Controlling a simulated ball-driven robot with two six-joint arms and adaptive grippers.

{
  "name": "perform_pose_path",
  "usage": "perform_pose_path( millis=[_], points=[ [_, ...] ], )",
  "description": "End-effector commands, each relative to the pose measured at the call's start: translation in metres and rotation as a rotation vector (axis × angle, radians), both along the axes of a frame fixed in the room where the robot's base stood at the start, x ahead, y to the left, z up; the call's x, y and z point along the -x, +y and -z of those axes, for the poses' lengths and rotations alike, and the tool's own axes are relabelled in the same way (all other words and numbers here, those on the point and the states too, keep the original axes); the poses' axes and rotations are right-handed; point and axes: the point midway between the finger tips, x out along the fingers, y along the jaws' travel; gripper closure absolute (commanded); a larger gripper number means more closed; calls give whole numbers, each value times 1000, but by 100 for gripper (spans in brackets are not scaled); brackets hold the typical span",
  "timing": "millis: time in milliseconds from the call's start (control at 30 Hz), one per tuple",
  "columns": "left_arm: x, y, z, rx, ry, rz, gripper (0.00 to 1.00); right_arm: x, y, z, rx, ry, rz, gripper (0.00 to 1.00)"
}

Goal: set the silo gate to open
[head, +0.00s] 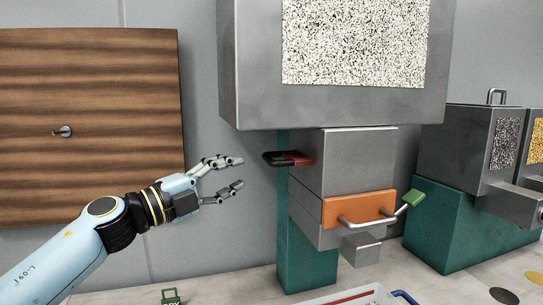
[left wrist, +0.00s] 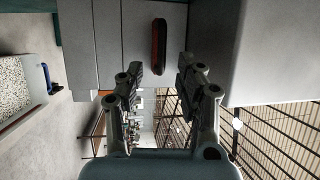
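The grey silo (head: 250,75) has a window full of black and white granules. Below it, a red slide gate with a dark looped handle (head: 288,158) sticks out from the left side of the silo's neck. In the left wrist view the gate handle (left wrist: 158,52) shows end-on as a dark-rimmed red slot shape. My left gripper (head: 242,172) is open and empty, to the left of the handle and slightly below it, with a gap between. In the left wrist view the open fingers (left wrist: 160,72) straddle the line towards the handle. My right gripper is out of view.
An orange drawer front (head: 345,209) with a metal bar handle and green grip sits below the neck. A teal post (head: 305,250) stands under the silo. A tray (head: 340,297) lies at the bottom edge. Grey bins on teal stands (head: 460,220) are at right.

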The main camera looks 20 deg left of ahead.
Motion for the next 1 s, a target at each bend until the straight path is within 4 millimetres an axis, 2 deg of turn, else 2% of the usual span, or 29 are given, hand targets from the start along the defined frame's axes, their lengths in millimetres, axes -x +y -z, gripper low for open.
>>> perform_pose_path(
  millis=[100, 200, 267, 367, 600, 867, 1000],
  points=[
    [-19, -13, -9, 7, -2, 0, 64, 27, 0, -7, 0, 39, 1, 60],
    [-36, -25, -12, 9, -3, 2, 64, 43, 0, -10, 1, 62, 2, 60],
    [-46, -31, -14, 8, -2, -1, 64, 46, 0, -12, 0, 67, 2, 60],
    [-60, -40, -15, 5, -1, 1, 64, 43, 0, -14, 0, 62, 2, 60],
    [-77, -51, -17, 3, -1, 0, 64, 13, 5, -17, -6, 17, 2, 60],
    [-78, -52, -17, 3, -1, 0, 64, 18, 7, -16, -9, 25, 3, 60],
    [-78, -51, -17, 3, -1, 0, 81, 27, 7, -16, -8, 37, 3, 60]
  ],
)
